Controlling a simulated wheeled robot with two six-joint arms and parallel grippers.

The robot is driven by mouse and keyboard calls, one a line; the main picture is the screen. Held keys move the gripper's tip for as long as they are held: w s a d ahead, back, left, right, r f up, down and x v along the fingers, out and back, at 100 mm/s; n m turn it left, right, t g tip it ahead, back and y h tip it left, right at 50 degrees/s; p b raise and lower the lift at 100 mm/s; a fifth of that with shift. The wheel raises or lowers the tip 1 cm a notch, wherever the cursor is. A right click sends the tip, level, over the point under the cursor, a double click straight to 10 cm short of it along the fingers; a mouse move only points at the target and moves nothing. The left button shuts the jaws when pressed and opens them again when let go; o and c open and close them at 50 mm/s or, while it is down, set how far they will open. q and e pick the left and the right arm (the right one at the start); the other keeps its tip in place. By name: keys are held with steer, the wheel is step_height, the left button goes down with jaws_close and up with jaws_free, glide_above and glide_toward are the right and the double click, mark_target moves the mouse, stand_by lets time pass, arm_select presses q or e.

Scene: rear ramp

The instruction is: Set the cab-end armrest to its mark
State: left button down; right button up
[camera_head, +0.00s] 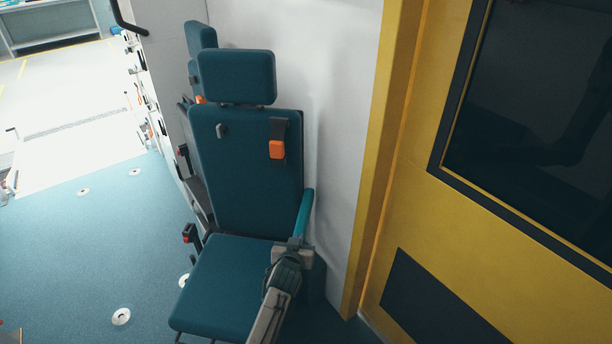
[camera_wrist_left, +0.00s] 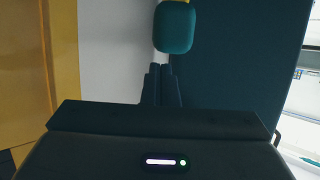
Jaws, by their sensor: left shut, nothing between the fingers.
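The teal armrest (camera_head: 305,212) is on the right side of the near seat, beside its backrest, and stands steeply tilted. In the left wrist view, the rounded teal end (camera_wrist_left: 174,28) shows just beyond the fingertips. A bit of yellow (camera_wrist_left: 176,1) shows at the top edge there; I cannot tell whether it is the mark. My left gripper (camera_head: 296,242) is at the lower end of the armrest in the head view. In the left wrist view its fingers (camera_wrist_left: 161,72) are shut and empty. I cannot tell if they touch the armrest. My right gripper is not in view.
The near seat has a dark teal cushion (camera_head: 226,285), a backrest (camera_head: 245,180) and an orange buckle (camera_head: 277,150). A second seat (camera_head: 200,37) stands behind. A white wall and yellow door frame (camera_head: 372,170) are close on the right. Blue floor (camera_head: 80,255) is open at left.

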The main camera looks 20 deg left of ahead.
arm_select(q)
steer(key=shift+s+f+b, duration=0.2)
steer(key=shift+f+b, duration=0.35)
steer(key=shift+f, duration=0.5)
steer(key=shift+s+f, duration=0.1)
